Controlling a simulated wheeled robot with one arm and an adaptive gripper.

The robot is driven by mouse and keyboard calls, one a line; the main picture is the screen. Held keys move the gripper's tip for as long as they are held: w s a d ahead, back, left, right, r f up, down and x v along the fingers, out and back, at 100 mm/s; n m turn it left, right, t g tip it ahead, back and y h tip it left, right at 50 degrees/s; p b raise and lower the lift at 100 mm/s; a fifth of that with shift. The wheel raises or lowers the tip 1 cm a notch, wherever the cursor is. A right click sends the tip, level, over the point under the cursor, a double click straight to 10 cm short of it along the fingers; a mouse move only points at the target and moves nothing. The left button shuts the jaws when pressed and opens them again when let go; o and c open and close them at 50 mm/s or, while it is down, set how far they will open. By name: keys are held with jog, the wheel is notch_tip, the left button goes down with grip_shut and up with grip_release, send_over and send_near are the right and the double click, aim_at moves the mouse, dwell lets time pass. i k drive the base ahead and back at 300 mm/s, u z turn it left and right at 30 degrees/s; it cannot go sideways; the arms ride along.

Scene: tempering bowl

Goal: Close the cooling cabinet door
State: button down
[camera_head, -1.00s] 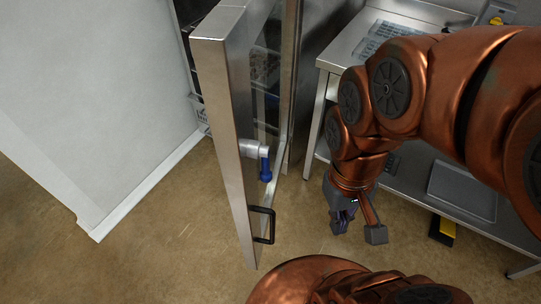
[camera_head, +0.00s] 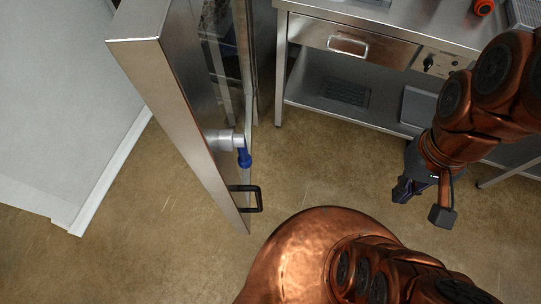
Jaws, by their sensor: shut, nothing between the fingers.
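The cooling cabinet door (camera_head: 178,100) stands open on the left, seen nearly edge-on, with a steel frame and a glass pane. A black bar handle (camera_head: 247,199) sits low on it. Above the handle is a silver fitting with a blue lever (camera_head: 244,158). My gripper (camera_head: 421,203) hangs low on the right, well apart from the door, with nothing held. The cabinet's inside is mostly hidden behind the door.
A steel workbench (camera_head: 300,55) with a drawer (camera_head: 350,46) and a lower shelf (camera_head: 310,92) stands behind, right of the door. A white wall or panel (camera_head: 55,90) is at left. Bare floor (camera_head: 320,170) lies between the door and my gripper.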

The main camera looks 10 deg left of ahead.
aim_at(157, 44)
jog(key=z, duration=0.05)
jog(key=k, duration=1)
jog(key=u, duration=1.8)
